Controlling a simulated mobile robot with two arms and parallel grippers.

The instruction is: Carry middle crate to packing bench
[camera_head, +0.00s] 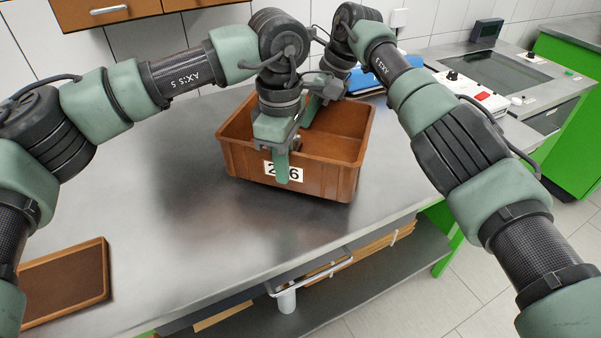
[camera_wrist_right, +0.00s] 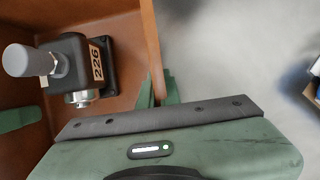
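An orange-brown crate (camera_head: 318,180) with a numbered label stands on or just above the grey metal bench; I cannot tell if its base touches. My left gripper (camera_head: 283,153) is shut on its near wall, one finger over the label. My right gripper (camera_head: 312,104) is shut on the far wall, partly hidden by my arm. In the right wrist view, the right gripper's fingers (camera_wrist_right: 160,90) straddle the crate wall (camera_wrist_right: 151,45) closely. Inside the crate is a dark pump (camera_wrist_right: 75,62) labelled 226 with a grey cylinder end.
A brown tray-like item (camera_head: 62,282) lies at the bench's left front. A blue object (camera_head: 372,82) lies behind the crate. A control panel with a red switch (camera_head: 481,95) is at the right. Bare bench (camera_head: 160,225) spreads left of the crate. A shelf below holds flat boards.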

